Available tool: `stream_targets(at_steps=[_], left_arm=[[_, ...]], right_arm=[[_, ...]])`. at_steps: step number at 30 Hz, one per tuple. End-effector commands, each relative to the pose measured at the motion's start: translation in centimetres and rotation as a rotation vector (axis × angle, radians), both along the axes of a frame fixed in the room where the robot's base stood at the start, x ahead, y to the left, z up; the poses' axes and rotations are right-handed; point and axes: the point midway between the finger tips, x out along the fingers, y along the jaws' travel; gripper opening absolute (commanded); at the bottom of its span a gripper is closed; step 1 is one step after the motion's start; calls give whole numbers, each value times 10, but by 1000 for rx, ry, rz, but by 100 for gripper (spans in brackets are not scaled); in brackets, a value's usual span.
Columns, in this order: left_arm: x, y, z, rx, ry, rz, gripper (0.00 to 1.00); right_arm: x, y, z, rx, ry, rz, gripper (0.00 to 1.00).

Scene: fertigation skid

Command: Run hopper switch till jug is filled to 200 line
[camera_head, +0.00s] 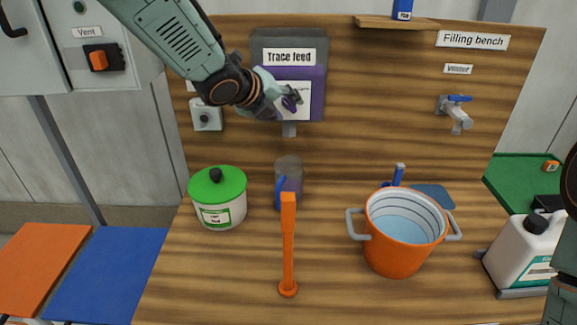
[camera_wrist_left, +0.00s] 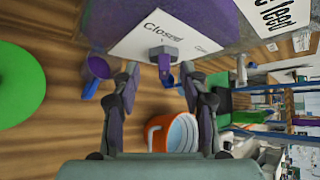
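The hopper (camera_head: 317,78) is a grey and purple box labelled "Trace feed" on the wooden back board. In the left wrist view, its front plate (camera_wrist_left: 150,37) reads "Closed" and "Open", and a small grey and purple lever (camera_wrist_left: 165,60) sticks out below. My left gripper (camera_head: 291,100) is at this front. Its fingers (camera_wrist_left: 161,80) are apart, with the lever beyond and between them; contact cannot be told. A clear jug (camera_head: 289,168) with a blue handle stands below the spout, purplish in its lower part; its level lines are unreadable. My right gripper is out of frame.
An orange upright post (camera_head: 288,240) stands in front of the jug. A green-lidded tub (camera_head: 217,198) is left, an orange bucket (camera_head: 399,250) right, a white canister (camera_head: 522,250) far right. A grey switch box (camera_head: 207,116) is left of the hopper. The front-left bench is clear.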

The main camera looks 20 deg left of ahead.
Motion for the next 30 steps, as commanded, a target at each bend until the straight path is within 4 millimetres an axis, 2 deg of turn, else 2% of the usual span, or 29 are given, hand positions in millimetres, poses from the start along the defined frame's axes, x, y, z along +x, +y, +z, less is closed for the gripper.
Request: stream_targets(at_steps=[3, 14, 17, 30], left_arm=[[1, 0, 2, 0, -3, 0, 56], [-2, 1, 6, -1, -7, 0, 56], [-11, 4, 13, -1, -8, 2, 56], [-75, 23, 55, -3, -7, 1, 56]], right_arm=[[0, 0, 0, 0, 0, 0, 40], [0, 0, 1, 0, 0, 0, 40], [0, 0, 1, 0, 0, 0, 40], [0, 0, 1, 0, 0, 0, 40]])
